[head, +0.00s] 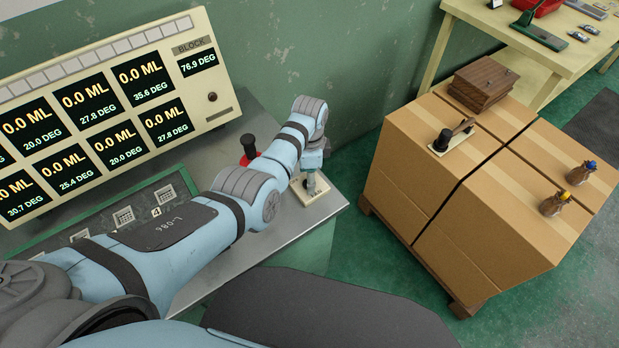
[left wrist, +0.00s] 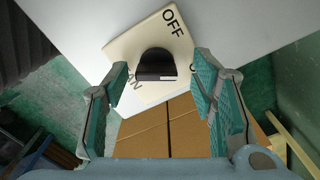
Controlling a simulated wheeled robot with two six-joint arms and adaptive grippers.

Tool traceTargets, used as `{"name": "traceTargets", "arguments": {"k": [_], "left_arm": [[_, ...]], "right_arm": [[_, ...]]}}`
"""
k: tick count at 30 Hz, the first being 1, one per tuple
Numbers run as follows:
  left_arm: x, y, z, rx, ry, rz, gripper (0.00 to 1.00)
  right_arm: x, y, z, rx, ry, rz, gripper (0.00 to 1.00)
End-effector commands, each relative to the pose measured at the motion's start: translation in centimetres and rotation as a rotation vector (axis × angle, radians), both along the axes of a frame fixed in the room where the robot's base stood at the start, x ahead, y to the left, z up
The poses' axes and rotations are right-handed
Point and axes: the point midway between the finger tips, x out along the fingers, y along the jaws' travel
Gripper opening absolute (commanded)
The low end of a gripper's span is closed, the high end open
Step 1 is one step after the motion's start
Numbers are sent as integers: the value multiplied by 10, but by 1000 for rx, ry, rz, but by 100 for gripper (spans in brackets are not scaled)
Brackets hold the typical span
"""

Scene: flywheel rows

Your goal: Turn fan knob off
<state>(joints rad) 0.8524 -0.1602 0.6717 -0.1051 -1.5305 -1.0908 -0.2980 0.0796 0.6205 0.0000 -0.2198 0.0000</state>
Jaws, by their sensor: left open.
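The fan knob (left wrist: 155,63) is a black rounded knob on a cream plate (left wrist: 124,47) in the left wrist view. A short white mark shows on the knob's near edge. My left gripper (left wrist: 160,80) is open, its teal-padded fingers on either side of the knob with gaps; contact is not visible. In the head view the plate (head: 324,192) sits at the metal console's right corner, with my left gripper (head: 311,182) above it, hiding the knob. My right gripper is not in view.
A red-based black joystick (head: 249,147) stands on the console (head: 345,201) near my left arm. A display panel (head: 100,110) rises behind. Cardboard boxes (head: 420,165) carrying small items stand to the right, across a strip of green floor. A table (head: 560,62) is behind them.

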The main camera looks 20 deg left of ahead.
Motion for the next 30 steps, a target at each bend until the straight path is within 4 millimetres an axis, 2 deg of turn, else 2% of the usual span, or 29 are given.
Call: {"name": "traceTargets", "arguments": {"k": [6,8,15,16,23,30], "left_arm": [[0,0,0,0,0,0,52],[0,0,1,0,0,0,44],[0,0,1,0,1,0,5],[0,0,0,0,1,0,4],[-1,0,1,-1,2,16,4],[-1,-1,1,-1,4,108,4]], "right_arm": [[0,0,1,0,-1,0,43],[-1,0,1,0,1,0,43],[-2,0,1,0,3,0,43],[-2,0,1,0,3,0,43],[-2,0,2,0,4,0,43],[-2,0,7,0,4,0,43]]}}
